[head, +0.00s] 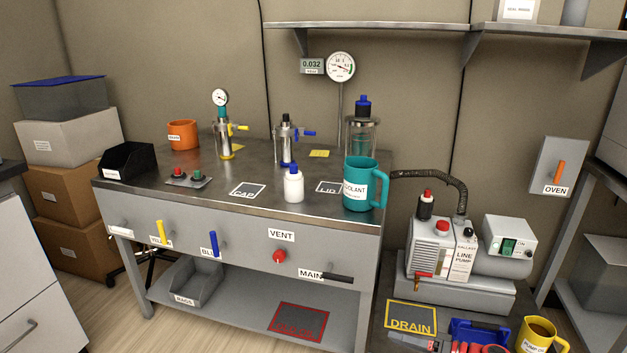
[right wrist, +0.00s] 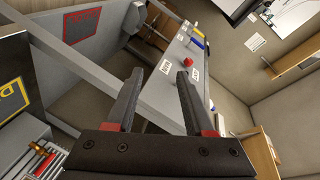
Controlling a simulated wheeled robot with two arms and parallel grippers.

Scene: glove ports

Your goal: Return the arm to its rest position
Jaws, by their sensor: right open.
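My right gripper (right wrist: 160,74) shows in the right wrist view, with its two dark fingers spread apart and nothing between them. It is in free space, clear of the grey bench front (right wrist: 165,95) with the red vent knob (right wrist: 188,62) beyond it. In the head view, red and grey parts show at the bottom edge beside the blue tray, and I cannot tell clearly which are my gripper. My left gripper is in neither view.
The steel bench (head: 270,192) holds a teal coolant mug (head: 367,190), a white bottle (head: 293,185) and valves. The main lever (head: 336,278) sticks out from its front. At right are the line pump (head: 440,250), drain mat (head: 410,318), blue tray (head: 480,329) and yellow mug (head: 540,337).

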